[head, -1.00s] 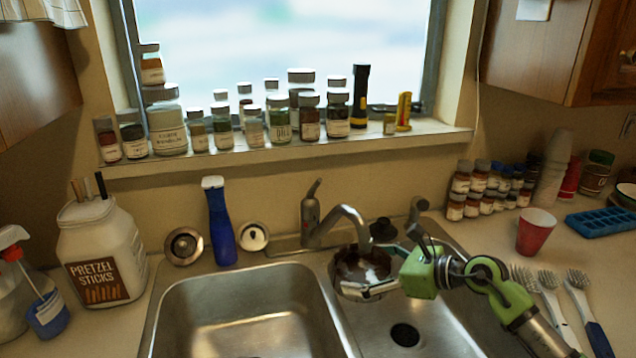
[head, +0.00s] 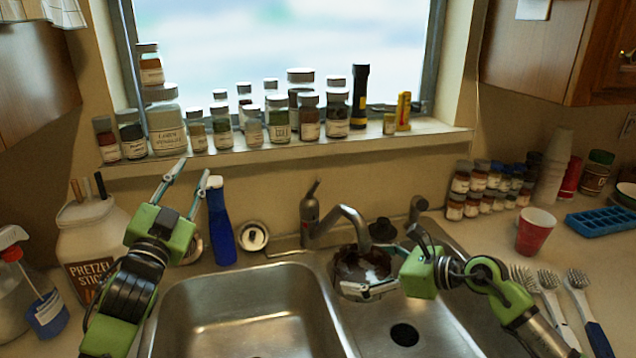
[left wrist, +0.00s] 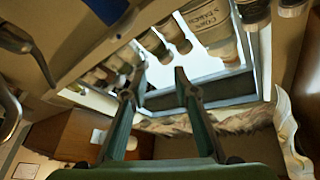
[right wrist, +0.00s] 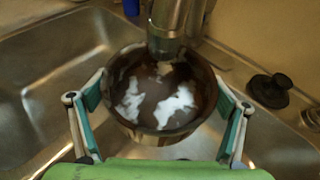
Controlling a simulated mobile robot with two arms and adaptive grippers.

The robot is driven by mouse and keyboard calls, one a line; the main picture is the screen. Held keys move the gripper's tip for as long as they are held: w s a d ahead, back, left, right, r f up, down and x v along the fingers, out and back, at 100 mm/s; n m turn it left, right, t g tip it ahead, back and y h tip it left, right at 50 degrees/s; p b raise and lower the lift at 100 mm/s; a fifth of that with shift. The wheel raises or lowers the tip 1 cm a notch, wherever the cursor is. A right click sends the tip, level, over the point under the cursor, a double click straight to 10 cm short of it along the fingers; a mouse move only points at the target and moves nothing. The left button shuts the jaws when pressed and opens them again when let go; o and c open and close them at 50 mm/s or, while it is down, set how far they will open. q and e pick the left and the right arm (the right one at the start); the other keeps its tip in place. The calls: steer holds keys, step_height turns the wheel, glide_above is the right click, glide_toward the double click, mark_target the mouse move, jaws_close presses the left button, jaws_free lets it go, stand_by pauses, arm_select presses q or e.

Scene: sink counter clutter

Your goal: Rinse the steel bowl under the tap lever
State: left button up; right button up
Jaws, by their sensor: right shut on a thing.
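The steel bowl (head: 362,268) is under the tap spout, over the right basin; the right wrist view shows it (right wrist: 158,135) with dark, wet-looking insides and white patches. My right gripper (head: 375,273) is shut on the bowl, one finger on each side of it. The tap (head: 345,212) stands behind the sink, and its lever (head: 313,188) points up; the spout end also shows over the bowl's far rim in the right wrist view (right wrist: 166,38).
The blue bottle (head: 221,225) and pretzel jar (head: 88,240) stand close to my left gripper. Several spice jars (head: 250,128) line the sill. The left basin (head: 250,310) is empty.

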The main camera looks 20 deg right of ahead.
arm_select(q)
steer(key=s+d+f+m+g+h, duration=0.1)
steer(key=d+f+g, duration=0.1)
steer(key=d, duration=0.5)
steer(key=s+d+f+m+g+h, duration=0.1)
steer(key=s+d+f+g+h, duration=0.1)
steer(key=d, duration=0.4)
steer(key=m+g, duration=0.1)
steer(key=g, duration=0.1)
glide_toward(316, 183)
steer(key=shift+h, duration=0.3)
steer(key=shift+f+x, duration=0.1)
steer(key=shift+x, duration=2.6)
steer(key=shift+f+x, duration=0.15)
steer(key=shift+x, duration=2.55)
steer(key=shift+w, duration=0.1)
jaws_close()
